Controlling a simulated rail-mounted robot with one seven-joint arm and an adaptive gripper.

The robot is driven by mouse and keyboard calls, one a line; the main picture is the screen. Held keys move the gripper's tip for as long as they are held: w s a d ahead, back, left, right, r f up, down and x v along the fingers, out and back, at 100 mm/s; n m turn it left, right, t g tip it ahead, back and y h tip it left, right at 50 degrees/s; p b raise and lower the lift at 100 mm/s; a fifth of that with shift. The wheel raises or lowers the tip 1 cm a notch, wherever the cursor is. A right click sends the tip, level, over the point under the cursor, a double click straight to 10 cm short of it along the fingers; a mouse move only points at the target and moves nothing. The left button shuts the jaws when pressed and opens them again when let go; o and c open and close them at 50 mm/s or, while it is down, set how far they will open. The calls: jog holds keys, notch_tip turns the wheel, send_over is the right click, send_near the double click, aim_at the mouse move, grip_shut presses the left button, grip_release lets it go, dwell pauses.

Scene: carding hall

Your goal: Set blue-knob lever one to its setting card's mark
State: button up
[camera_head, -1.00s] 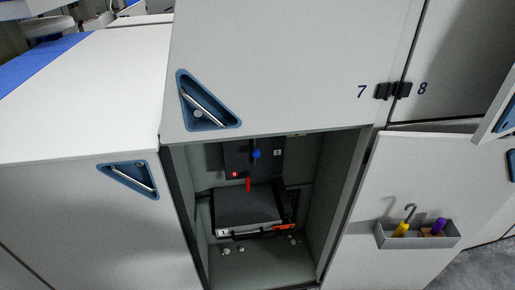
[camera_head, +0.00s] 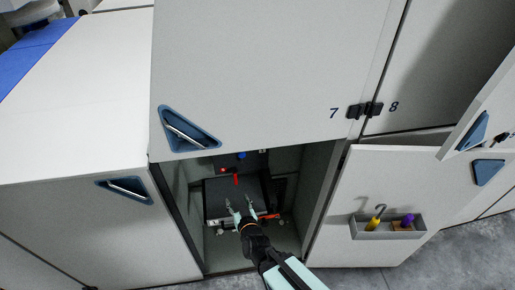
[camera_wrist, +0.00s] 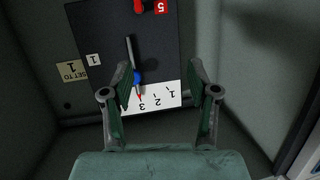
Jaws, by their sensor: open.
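Blue-knob lever one shows in the wrist view as a grey rod with a blue knob (camera_wrist: 138,77). Its red tip is by the 3 of an upside-down white scale (camera_wrist: 165,97) marked 1, 2, 3. A tan card (camera_wrist: 70,72) reads "SET TO"; its number is unclear. A white label "1" (camera_wrist: 94,60) sits beside it. My gripper (camera_wrist: 160,68) is open and empty, its left finger beside the blue knob in the picture; contact cannot be told. In the head view, the knob (camera_head: 241,155) is under the cabinet's upper edge and my gripper (camera_head: 238,201) is inside the opening.
A red knob (camera_wrist: 138,6) with a red "5" tag (camera_wrist: 161,6) is on the same dark panel. A black case (camera_head: 212,190) lies in the compartment. Side walls (camera_head: 182,205) bound the opening. An open door (camera_head: 340,205) at right carries a tool tray (camera_head: 387,234).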

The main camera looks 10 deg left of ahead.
jog(key=w+d+r+m+t, duration=0.1)
jog(key=w+d+r+t, duration=0.2)
jog(key=r+t, duration=0.15)
jog(key=b, duration=1.2)
send_near(242, 156)
jog(key=shift+g+h, duration=0.25)
jog(key=shift+h, duration=0.05)
jog(key=x, duration=0.7)
jog(key=b+x, duration=0.1)
jog(key=x, duration=0.3)
jog(key=shift+w+a+r, duration=0.1)
jog(key=shift+w+r, duration=0.05)
jog(key=shift+r, duration=0.1)
jog(key=shift+c, duration=0.3)
grip_shut()
